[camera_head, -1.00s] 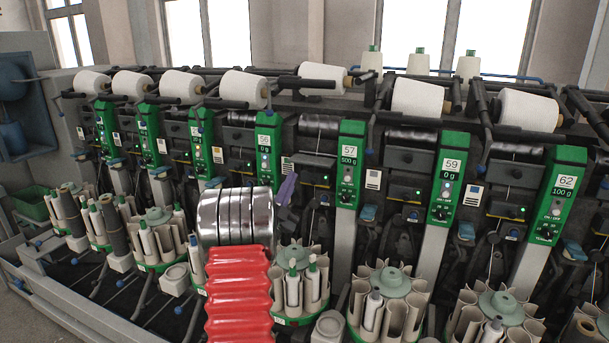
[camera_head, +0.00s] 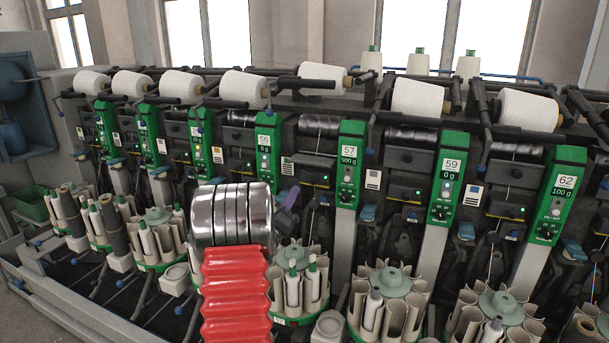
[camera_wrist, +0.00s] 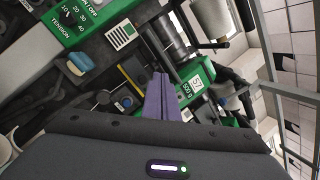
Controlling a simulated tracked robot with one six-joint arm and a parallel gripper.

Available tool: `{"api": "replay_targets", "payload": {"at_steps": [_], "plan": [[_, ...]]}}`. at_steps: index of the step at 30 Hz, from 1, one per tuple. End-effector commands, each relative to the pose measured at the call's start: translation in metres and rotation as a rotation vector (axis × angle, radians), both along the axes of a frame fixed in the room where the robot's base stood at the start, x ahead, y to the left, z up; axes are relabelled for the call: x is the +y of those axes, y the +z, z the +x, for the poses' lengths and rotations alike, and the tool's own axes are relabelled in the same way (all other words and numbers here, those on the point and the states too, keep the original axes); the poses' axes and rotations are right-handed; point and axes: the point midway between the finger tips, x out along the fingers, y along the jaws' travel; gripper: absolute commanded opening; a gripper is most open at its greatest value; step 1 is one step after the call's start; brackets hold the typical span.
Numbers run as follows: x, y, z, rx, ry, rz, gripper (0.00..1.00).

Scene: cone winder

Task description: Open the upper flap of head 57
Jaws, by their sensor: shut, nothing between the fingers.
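Head 57 (camera_head: 349,166) has a green panel marked 57 and 500 g in the head view. Its panel also shows in the wrist view (camera_wrist: 193,84), turned sideways. Dark housing parts (camera_head: 314,160) sit left of the panel, with a small green light below them; I cannot tell which edge is the upper flap, or whether it stands open. My gripper (camera_head: 289,196) has purple fingers and is in front of head 57's left side, below those dark parts. In the wrist view the purple fingers (camera_wrist: 163,97) are together and empty. I cannot tell whether they touch the machine.
Head 56 (camera_head: 263,150) stands left and head 59 (camera_head: 447,178) right. White cones (camera_head: 323,76) lie along the top. Round bobbin magazines (camera_head: 387,290) stand in front below. My silver and red arm hides part of the lower machine. A blue lever (camera_wrist: 80,64) shows in the wrist view.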

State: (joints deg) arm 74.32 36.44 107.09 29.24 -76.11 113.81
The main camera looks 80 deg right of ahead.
Motion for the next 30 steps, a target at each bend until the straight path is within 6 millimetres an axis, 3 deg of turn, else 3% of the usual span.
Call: {"api": "replay_targets", "payload": {"at_steps": [16, 21, 30], "plan": [[-0.003, -0.028, -0.001, -0.719, 0.200, -0.078, 0.00], [-0.004, -0.029, -0.001, -0.810, 0.225, -0.100, 0.00], [-0.004, -0.028, -0.001, -0.818, 0.227, -0.102, 0.00]]}}
